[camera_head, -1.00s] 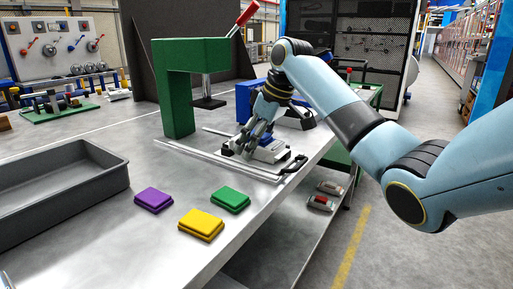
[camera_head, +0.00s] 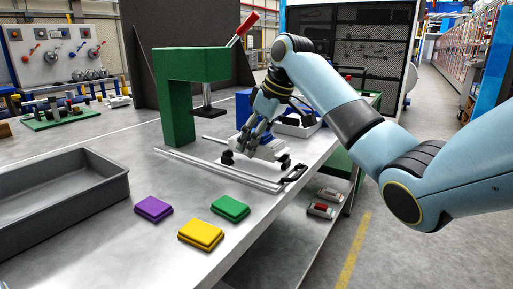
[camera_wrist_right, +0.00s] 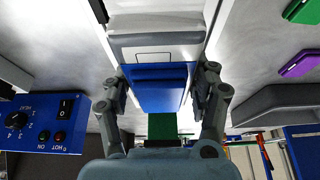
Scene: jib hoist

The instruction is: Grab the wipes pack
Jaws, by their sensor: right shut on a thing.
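My right gripper (camera_head: 247,146) is over the right part of the bench, beside the green press frame. It is shut on a white-and-blue thing, which I take to be the wipes pack (camera_wrist_right: 160,73); the fingers (camera_wrist_right: 160,88) stand on its two sides in the wrist view. In the head view the fingers mostly hide the pack, with a pale thing with dark round parts showing just below them. I cannot tell whether the pack is clear of the surface under it. My left gripper is not in view.
Purple (camera_head: 153,208), yellow (camera_head: 201,234) and green (camera_head: 230,207) blocks lie at the front of the bench. A grey bin (camera_head: 60,200) stands at left. The green press frame (camera_head: 178,110) has a red lever. A blue control panel (camera_wrist_right: 45,122) is close by.

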